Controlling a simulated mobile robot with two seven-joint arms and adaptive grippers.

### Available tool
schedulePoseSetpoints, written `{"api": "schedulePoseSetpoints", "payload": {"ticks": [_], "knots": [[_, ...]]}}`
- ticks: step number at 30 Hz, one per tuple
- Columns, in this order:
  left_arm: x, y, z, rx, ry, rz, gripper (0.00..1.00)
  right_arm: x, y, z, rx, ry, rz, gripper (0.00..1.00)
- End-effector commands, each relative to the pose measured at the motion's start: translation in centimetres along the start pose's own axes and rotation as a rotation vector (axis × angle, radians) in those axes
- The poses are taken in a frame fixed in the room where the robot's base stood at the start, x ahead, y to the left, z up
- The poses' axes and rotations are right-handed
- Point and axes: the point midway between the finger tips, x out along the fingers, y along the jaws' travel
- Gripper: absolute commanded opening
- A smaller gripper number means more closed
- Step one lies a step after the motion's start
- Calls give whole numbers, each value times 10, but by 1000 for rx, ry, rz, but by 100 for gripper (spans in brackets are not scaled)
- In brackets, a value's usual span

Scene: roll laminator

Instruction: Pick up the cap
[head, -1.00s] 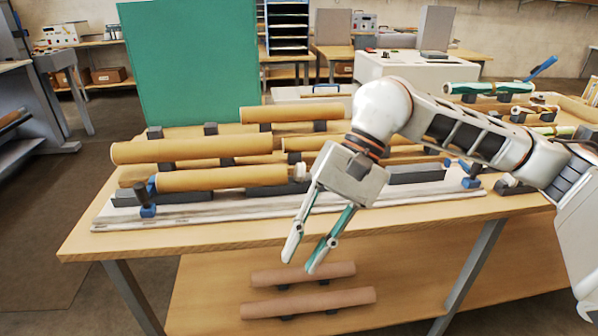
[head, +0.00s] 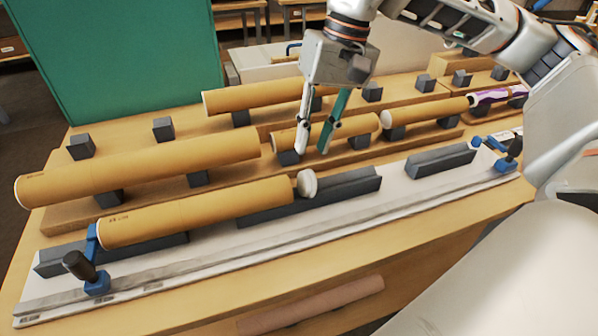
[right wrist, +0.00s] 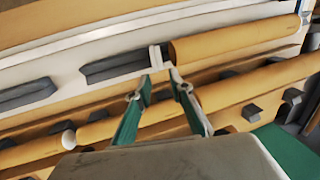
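A white round cap (head: 307,183) sits at the right end of the front cardboard tube (head: 200,211), which lies on dark supports of the white front rail. In the right wrist view, a pale cap-like piece (right wrist: 156,56) shows at the left end of that tube (right wrist: 235,40), just beyond the fingertips. My right gripper (head: 312,150) is open and empty, pointing down, with its fingertips above and behind the cap in the head view. Both fingers also show apart in the right wrist view (right wrist: 160,90). My left gripper is not in view.
More tubes lie behind on dark blocks, including a long one (head: 140,165) and a rear one (head: 255,97). Blue clamps with black knobs (head: 95,272) stand at the rail's ends. A green panel (head: 125,60) rises at the back left.

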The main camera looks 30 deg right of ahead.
Motion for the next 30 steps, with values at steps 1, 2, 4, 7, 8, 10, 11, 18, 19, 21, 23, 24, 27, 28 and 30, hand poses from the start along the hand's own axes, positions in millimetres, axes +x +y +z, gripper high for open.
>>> {"api": "schedulePoseSetpoints", "payload": {"ticks": [1, 2, 4, 7, 8, 10, 11, 18, 19, 21, 23, 24, 27, 28, 30], "knots": [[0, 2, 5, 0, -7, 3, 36, 8, 1, 1, 0, -5, 2, 22], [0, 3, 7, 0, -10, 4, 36, 11, 1, 1, 0, -5, 2, 22], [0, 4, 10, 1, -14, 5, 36, 18, 1, 1, -1, -5, 1, 22], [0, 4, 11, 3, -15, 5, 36, 28, 1, 2, 0, -5, 1, 22], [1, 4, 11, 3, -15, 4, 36, 31, 2, 2, 0, -5, 1, 22], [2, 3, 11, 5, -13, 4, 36, 41, 3, 4, -1, -6, 1, 22], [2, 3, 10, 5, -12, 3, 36, 46, 3, 5, 0, -6, 1, 22], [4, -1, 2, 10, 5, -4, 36, 72, 4, 5, 0, -4, 0, 22], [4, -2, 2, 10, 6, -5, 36, 73, 3, 5, 0, -4, 0, 22], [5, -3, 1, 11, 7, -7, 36, 74, 3, 5, 0, -4, 0, 22], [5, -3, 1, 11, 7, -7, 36, 73, 3, 5, 0, -3, 0, 22], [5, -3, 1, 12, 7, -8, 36, 73, 3, 5, 0, -3, 0, 22], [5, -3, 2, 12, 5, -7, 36, 73, 3, 5, 0, -3, 0, 11], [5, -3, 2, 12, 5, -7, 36, 73, 3, 5, 0, -3, 0, 3], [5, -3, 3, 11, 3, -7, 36, 73, 3, 5, 0, -3, 0, 0]]}}
